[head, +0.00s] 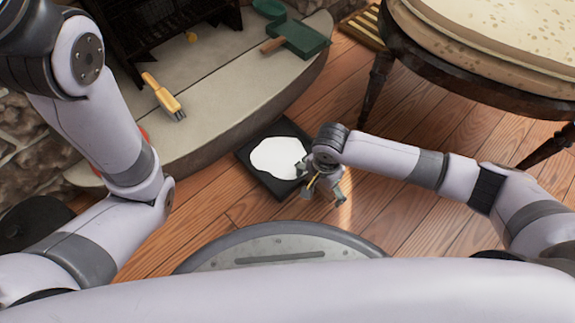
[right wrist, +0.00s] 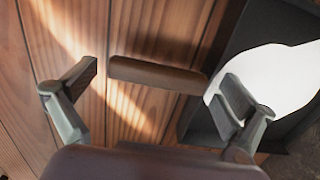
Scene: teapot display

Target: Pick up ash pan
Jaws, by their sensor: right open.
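The ash pan (head: 252,158) is a dark, square, shallow pan on the wood floor, with a white patch of contents inside. In the right wrist view the dark pan (right wrist: 215,75) is at the right, and its brown handle (right wrist: 150,74) points left. My right gripper (head: 325,187) is at the pan's right side. In the right wrist view my right gripper (right wrist: 160,88) is open, one finger on each side of the handle's length, and the right finger overlaps the white patch. I cannot tell whether it touches. My left gripper is out of view.
A stone hearth (head: 225,95) lies beyond the pan, bearing a yellow-handled brush (head: 163,97) and a green dustpan (head: 300,38). A round table (head: 480,75) with dark legs stands at the upper right.

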